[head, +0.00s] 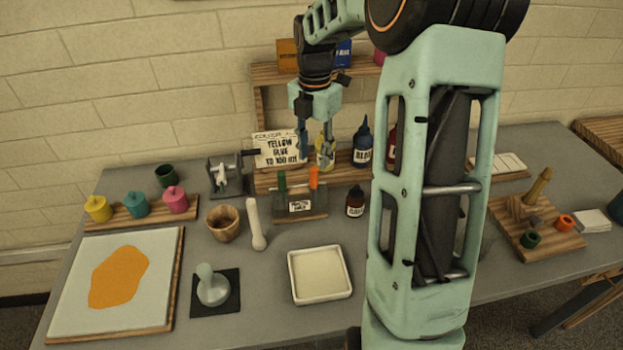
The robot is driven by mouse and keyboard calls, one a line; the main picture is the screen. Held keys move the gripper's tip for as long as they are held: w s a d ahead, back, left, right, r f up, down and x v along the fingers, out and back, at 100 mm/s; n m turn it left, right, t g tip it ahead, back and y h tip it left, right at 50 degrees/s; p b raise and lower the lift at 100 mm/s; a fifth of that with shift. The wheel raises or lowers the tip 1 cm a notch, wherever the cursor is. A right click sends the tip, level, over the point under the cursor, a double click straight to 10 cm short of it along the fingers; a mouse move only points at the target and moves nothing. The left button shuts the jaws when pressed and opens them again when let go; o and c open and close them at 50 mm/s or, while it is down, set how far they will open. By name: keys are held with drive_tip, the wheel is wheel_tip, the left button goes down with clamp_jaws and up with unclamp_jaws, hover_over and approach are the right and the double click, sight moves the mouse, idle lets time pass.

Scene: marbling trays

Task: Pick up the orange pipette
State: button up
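The orange pipette (313,178) stands upright in a small rack (316,204) near the back middle of the table. Only its orange top shows clearly; its lower part is hidden by the rack. A green pipette (282,182) stands in the same rack, to its left. My gripper (315,152) points down, and its fingertips appear just above or behind the orange pipette in the picture. Its two fingers are apart, with a yellow bottle visible between and behind them. I see no contact with the pipette, but the exact depth gap cannot be told.
Behind the rack stand a yellow bottle (322,157), a blue bottle (363,146) and a sign card (277,151) on a wooden shelf. A small dark bottle (355,202) is right of the rack. A white tray (320,280) lies in front. My arm hides the table's right middle.

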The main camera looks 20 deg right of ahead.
sight(314, 169)
drive_tip(key=shift+f+p, duration=0.35)
drive_tip(key=shift+f, duration=3.1)
drive_tip(key=c, duration=0.7)
